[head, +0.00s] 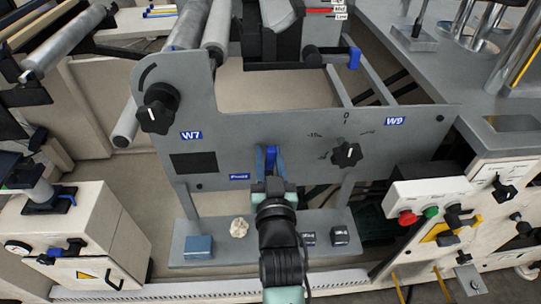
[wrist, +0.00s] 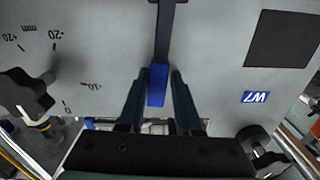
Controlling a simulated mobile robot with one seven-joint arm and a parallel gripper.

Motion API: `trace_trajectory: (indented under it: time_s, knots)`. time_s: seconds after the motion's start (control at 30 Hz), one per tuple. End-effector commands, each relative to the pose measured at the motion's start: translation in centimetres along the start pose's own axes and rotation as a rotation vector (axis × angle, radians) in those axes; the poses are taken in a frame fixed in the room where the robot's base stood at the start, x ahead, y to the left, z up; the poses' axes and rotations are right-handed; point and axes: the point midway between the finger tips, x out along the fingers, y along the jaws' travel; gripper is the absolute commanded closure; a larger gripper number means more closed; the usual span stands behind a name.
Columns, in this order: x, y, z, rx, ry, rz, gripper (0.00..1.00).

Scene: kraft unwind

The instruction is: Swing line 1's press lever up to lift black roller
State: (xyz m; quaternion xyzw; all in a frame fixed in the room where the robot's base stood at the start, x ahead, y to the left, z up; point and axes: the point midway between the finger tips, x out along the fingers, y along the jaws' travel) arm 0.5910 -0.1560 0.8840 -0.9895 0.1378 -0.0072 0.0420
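The press lever (head: 270,155) has a blue handle and stands in front of the grey side plate, right of a small blue label that seems to read "Press". In the wrist view its dark shank comes down from the top and ends in the blue grip (wrist: 158,85). My gripper (head: 271,178) is at the lever. In the wrist view its two dark fingers (wrist: 160,78) stand on either side of the blue grip, with a narrow gap on each side, so it looks open around it. A black body (head: 270,40) sits behind the plate at the top; I cannot tell whether it is the black roller.
The plate carries a black knob (head: 158,108) at left and a star knob (head: 346,154) with a scale at right. A shelf below holds a blue box (head: 199,247), a crumpled pale piece (head: 239,228) and small dark blocks. A button box (head: 430,200) stands at right.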

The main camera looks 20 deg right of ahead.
Motion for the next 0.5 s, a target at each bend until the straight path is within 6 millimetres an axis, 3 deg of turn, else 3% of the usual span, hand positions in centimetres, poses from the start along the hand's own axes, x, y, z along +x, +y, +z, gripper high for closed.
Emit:
trace_trajectory:
  time_s: [0.03, 0.1, 0.5]
  knots:
    - [0.01, -0.08, -0.08, 0.001, 0.001, -0.001, 0.57]
    - [0.01, -0.02, -0.05, 0.002, 0.001, 0.0, 0.45]
    - [-0.62, 0.17, 0.16, 0.005, -0.004, 0.003, 0.45]
